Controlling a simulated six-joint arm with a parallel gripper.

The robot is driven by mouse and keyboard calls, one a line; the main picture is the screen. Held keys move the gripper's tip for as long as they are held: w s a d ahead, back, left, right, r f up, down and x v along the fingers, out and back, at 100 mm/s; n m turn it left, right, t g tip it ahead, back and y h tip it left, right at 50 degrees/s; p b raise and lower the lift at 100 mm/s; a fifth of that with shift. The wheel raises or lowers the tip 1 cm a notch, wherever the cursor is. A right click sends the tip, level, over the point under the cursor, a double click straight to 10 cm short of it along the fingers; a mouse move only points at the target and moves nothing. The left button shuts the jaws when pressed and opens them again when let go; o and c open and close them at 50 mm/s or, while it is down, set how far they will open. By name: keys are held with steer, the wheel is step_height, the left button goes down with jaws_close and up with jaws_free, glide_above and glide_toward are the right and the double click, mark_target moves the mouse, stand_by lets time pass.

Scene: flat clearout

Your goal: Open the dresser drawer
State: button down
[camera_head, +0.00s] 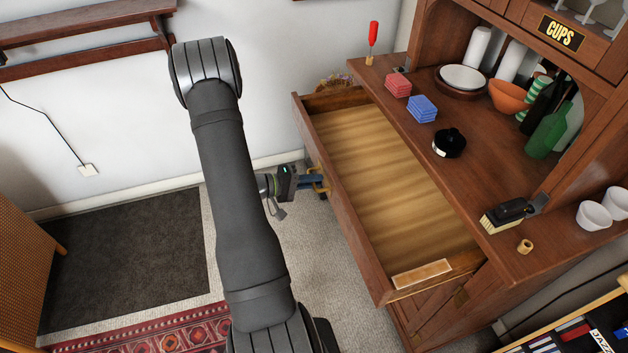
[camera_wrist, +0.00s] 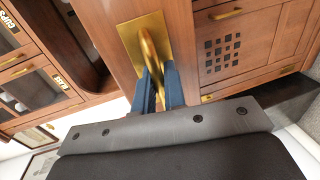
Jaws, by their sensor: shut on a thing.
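The dresser drawer (camera_head: 385,170) is pulled well out from the wooden dresser. Its inside shows bare wood, with a small light-coloured strip (camera_head: 421,274) near the front right corner. The brass handle (camera_wrist: 149,50) is on the drawer front, which faces left in the head view. My gripper (camera_head: 318,182) is at the drawer front, low and left of it. In the wrist view its two blue fingers (camera_wrist: 158,88) are shut on the handle's ring. The arm hides part of the floor in the head view.
The dresser top (camera_head: 480,165) holds red coasters (camera_head: 398,84), blue coasters (camera_head: 422,109), a black round pot (camera_head: 449,143), a brush (camera_head: 508,213) and a green bottle (camera_head: 549,130). A dark mat (camera_head: 130,250) and pale carpet lie left of the drawer.

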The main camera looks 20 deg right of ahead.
steer(key=c, duration=1.6)
jaws_free()
steer(key=a+r, duration=0.1)
steer(key=a, duration=0.4)
steer(key=a+r, duration=0.1)
steer(key=a, duration=0.5)
steer(key=a+r, duration=0.1)
steer(key=a, duration=0.5)
steer(key=shift+r, duration=0.2)
steer(key=d+f, duration=0.1)
steer(key=d, duration=0.4)
steer(key=d+f, duration=0.1)
steer(key=d, duration=0.5)
steer(key=d+f, duration=0.1)
steer(key=d, duration=0.5)
steer(key=shift+f, duration=0.2)
steer(key=a+r, duration=0.1)
steer(key=a, duration=0.4)
steer(key=a+r, duration=0.1)
steer(key=a, duration=0.5)
steer(key=a+r, duration=0.1)
steer(key=a, duration=0.5)
steer(key=shift+r, duration=0.2)
